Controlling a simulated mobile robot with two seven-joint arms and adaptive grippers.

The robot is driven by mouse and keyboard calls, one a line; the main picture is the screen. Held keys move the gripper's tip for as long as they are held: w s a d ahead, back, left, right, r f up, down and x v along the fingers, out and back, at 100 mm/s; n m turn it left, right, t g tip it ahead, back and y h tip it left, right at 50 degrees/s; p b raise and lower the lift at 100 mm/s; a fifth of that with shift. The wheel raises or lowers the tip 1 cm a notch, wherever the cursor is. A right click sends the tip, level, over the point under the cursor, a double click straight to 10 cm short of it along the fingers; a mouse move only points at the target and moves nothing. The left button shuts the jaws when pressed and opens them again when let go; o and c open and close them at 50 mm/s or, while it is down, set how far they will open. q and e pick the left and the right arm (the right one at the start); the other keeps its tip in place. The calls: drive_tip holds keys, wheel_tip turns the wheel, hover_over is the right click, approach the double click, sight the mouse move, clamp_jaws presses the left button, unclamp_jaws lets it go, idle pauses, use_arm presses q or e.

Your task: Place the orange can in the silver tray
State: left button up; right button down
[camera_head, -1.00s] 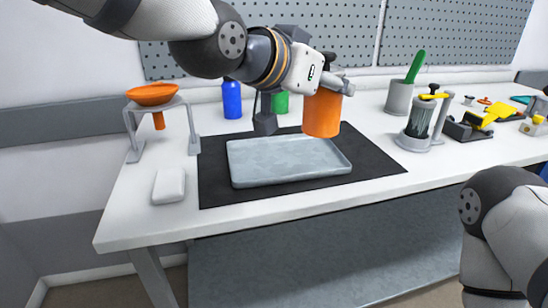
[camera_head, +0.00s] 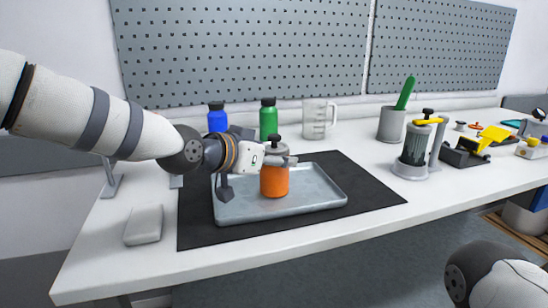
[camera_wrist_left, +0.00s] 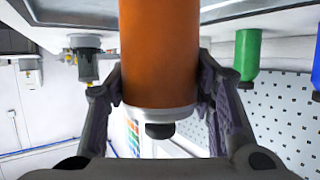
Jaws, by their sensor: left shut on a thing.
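The orange can (camera_head: 274,182), with a grey top and dark cap, stands upright over the right-middle part of the silver tray (camera_head: 235,212). Its lower end lies within the tray's outline; I cannot tell whether it touches the tray floor. My left gripper (camera_head: 272,162) is shut on the can near its top. In the left wrist view the can (camera_wrist_left: 160,50) sits between both fingers of the gripper (camera_wrist_left: 158,82), its capped end toward the palm. My right gripper is out of view.
The tray lies on a black mat (camera_head: 365,190). Behind it stand a blue bottle (camera_head: 217,120), a green bottle (camera_head: 268,120) and a clear measuring jug (camera_head: 319,118). A white block (camera_head: 144,224) lies at front left. A grey cup (camera_head: 391,124) and a stirrer device (camera_head: 415,150) stand right.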

use_arm(q)
drive_tip(key=shift+f, duration=0.15)
drive_tip(key=o, duration=1.3)
drive_tip(key=shift+s+a+r, duration=0.1)
drive_tip(key=shift+r, duration=0.2)
drive_tip(key=p+v, duration=0.2)
drive_tip(key=v, duration=0.9)
drive_tip(key=shift+s+a, duration=0.2)
drive_tip(key=shift+s, duration=0.05)
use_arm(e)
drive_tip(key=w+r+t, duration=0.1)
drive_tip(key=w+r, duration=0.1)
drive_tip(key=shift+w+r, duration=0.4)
